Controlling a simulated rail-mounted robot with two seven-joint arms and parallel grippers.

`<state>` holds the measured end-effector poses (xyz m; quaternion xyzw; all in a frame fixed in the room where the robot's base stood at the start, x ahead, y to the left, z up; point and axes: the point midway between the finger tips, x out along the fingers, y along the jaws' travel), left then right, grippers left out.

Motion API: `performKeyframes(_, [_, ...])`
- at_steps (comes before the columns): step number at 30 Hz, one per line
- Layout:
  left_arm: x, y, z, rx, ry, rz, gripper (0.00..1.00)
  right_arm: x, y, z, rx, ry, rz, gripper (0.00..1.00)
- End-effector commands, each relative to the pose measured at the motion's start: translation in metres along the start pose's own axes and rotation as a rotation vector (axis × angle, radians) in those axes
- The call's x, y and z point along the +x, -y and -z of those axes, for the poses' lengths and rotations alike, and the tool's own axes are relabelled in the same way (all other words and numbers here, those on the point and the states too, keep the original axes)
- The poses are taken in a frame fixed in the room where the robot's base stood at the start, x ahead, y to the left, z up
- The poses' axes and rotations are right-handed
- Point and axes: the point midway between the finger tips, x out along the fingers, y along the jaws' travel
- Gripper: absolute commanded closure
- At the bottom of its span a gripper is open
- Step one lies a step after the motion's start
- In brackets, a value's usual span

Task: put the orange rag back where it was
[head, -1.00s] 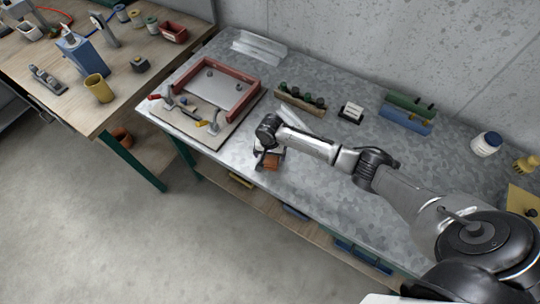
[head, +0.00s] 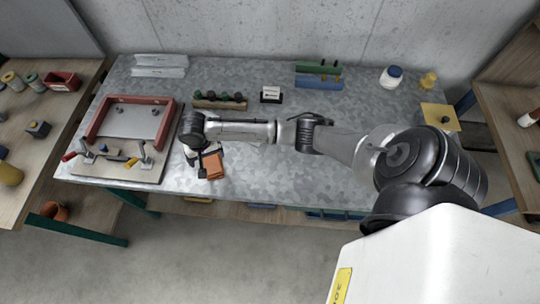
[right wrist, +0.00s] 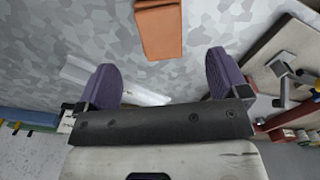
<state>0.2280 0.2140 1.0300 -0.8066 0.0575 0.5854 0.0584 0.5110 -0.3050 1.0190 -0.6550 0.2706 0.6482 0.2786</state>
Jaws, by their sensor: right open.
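The orange rag (head: 212,165) lies folded on the grey metal table (head: 270,165), near its front edge. It also shows in the right wrist view (right wrist: 159,27), at the top and beyond the fingertips. My right gripper (head: 203,165) is at the rag's left side in the head view, partly hidden by its own wrist. In the right wrist view my right gripper (right wrist: 165,75) has its two purple-padded fingers spread wide with nothing between them. The rag is apart from both fingers. My left gripper is not in view.
A red frame fixture (head: 128,125) with toggle clamps stands at the table's left. A rack of dark-topped items (head: 220,101), a small white card block (head: 271,94), green and blue blocks (head: 318,80) and a white jar (head: 391,77) stand behind. The table's front middle is mostly clear.

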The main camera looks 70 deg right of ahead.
Motion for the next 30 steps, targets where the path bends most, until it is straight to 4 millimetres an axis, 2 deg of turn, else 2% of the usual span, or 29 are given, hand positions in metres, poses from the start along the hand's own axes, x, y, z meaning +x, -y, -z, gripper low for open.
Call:
performKeyframes(1, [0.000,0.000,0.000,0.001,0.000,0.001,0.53,0.012,0.000,-0.022,-0.066,0.009,0.013,0.07])
performKeyframes(3, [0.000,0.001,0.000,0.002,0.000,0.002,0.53,0.024,-0.002,-0.055,-0.184,0.006,0.042,0.07])
performKeyframes(7, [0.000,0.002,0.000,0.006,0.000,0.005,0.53,0.039,-0.014,-0.124,-0.428,-0.021,0.116,0.07])
performKeyframes(9, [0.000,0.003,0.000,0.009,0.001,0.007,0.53,0.040,-0.025,-0.156,-0.541,-0.050,0.153,0.07])
performKeyframes(12, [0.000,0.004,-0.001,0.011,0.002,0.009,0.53,0.035,-0.047,-0.193,-0.673,-0.102,0.186,0.07])
performKeyframes(15, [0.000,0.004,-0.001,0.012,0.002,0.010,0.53,0.025,-0.071,-0.220,-0.773,-0.158,0.195,0.07])
performKeyframes(18, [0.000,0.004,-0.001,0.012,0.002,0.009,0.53,0.013,-0.095,-0.238,-0.845,-0.207,0.181,0.07])
performKeyframes(22, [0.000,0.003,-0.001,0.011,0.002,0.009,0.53,-0.001,-0.121,-0.251,-0.909,-0.256,0.148,0.07])
performKeyframes(26, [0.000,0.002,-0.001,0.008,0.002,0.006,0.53,-0.010,-0.136,-0.257,-0.945,-0.281,0.120,0.07])
performKeyframes(30, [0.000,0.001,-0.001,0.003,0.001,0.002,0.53,-0.014,-0.143,-0.260,-0.961,-0.293,0.106,0.07])
